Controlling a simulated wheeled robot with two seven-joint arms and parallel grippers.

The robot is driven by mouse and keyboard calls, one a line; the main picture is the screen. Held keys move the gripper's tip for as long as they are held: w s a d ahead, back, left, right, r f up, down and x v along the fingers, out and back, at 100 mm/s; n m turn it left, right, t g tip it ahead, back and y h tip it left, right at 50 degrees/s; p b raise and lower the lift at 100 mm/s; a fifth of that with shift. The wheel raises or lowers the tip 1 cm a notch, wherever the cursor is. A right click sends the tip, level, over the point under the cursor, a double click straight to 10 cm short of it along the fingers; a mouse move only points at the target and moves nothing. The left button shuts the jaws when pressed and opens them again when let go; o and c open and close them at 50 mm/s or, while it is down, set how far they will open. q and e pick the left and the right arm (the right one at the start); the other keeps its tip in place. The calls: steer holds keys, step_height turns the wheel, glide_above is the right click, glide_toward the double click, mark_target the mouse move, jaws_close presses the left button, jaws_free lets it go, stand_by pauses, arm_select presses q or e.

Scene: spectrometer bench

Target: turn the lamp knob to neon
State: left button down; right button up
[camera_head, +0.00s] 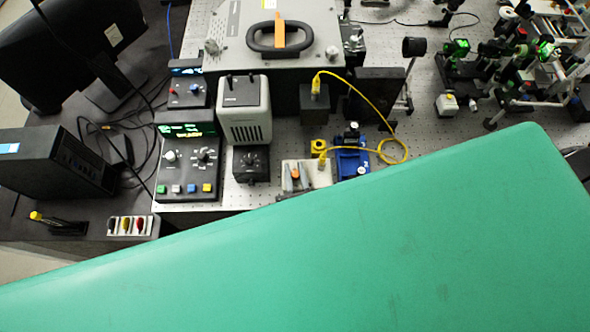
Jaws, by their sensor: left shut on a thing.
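A pale lamp-like housing with side vents (246,112) stands left of centre on the bench. A small black box (238,177) sits right in front of it, with a round dark knob (250,160) and pale marks around the knob. The marks are too small to read, so I cannot tell which setting the knob points to. I make out neither gripper's fingers. A large smooth green surface fills the lower right and foreground and hides whatever lies behind it.
A black control unit (187,187) with a green-lit display, knobs and coloured buttons stands left of the black box. A white block (291,193) and a blue mount (351,163) stand to the right. A yellow cable (377,112) loops beyond them.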

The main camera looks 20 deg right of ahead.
arm_select(q)
steer(key=shift+a+r+m+h+p, duration=0.1)
steer(key=shift+m+h+p, duration=0.2)
steer(key=shift+m+h, duration=0.75)
steer(key=m+g+h, duration=0.2)
steer(key=h, duration=0.2)
steer(key=m+g+h, duration=0.1)
steer(key=m+g+h+b, duration=0.1)
steer(key=h, duration=0.1)
steer(key=shift+f+m, duration=0.2)
steer(key=shift+m, duration=0.05)
steer(key=shift+m+g+h+b, duration=0.7)
steer(key=shift+m+g+h, duration=0.1)
steer(key=shift+g+h, duration=0.2)
steer(key=shift+r, duration=0.1)
steer(key=c, duration=1.3)
jaws_free()
steer(key=shift+c, duration=0.2)
